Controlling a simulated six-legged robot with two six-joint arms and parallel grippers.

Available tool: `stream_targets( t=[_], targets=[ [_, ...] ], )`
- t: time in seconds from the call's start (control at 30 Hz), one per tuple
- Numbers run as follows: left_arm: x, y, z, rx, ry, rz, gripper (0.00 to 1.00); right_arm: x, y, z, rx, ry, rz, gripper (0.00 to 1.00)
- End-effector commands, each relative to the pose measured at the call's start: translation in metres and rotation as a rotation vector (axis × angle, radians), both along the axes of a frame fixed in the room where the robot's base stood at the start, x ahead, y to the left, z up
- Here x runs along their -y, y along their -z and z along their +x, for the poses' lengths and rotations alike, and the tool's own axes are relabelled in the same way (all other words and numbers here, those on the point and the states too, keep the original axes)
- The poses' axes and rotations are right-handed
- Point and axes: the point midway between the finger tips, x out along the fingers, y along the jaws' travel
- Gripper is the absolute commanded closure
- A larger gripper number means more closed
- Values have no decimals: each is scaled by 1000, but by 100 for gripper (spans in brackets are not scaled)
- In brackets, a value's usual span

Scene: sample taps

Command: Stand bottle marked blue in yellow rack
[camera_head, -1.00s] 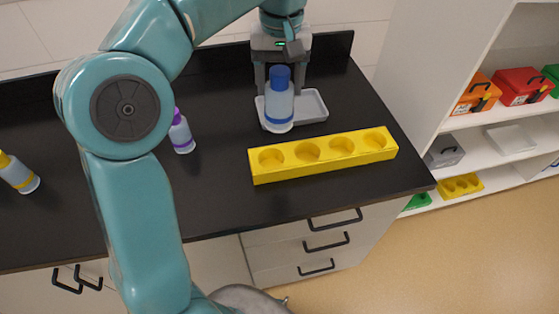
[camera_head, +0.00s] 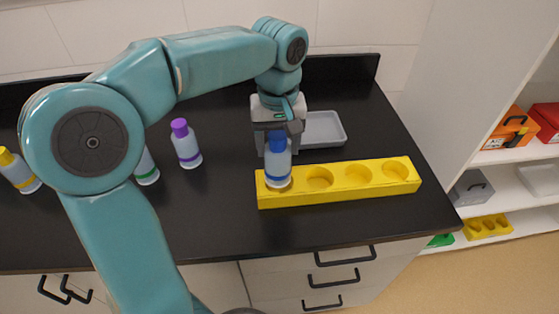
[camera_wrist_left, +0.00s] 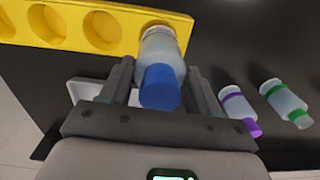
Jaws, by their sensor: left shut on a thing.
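The bottle marked blue (camera_head: 279,164), clear with a blue cap and blue band, is upright at the leftmost hole of the yellow rack (camera_head: 340,190). My left gripper (camera_head: 277,145) is shut on it from behind. In the left wrist view the bottle (camera_wrist_left: 162,50) stands between the fingers of my left gripper (camera_wrist_left: 158,85), its base at the end hole of the rack (camera_wrist_left: 70,22). I cannot tell how deep the base sits in the hole. The rack's other holes are empty. My right gripper is not in view.
A grey tray (camera_head: 324,130) lies behind the rack. Bottles marked purple (camera_head: 187,146), green (camera_head: 147,168) and yellow (camera_head: 18,172) stand to the left on the black counter. Shelves with boxes (camera_head: 505,137) are at the right.

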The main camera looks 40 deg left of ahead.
Motion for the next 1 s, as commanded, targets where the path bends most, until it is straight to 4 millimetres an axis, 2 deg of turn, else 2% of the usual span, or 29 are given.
stream_targets(
  t=[0.33,0.77,0.8,0.87,1.0],
  targets=[
    [0,46,3,-1,2,1,97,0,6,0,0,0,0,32],
    [0,53,4,0,2,0,97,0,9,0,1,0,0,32],
    [0,53,4,0,2,0,32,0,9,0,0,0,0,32],
    [0,52,4,0,2,0,13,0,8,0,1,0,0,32],
    [0,52,4,0,2,0,13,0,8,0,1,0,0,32]
  ],
)
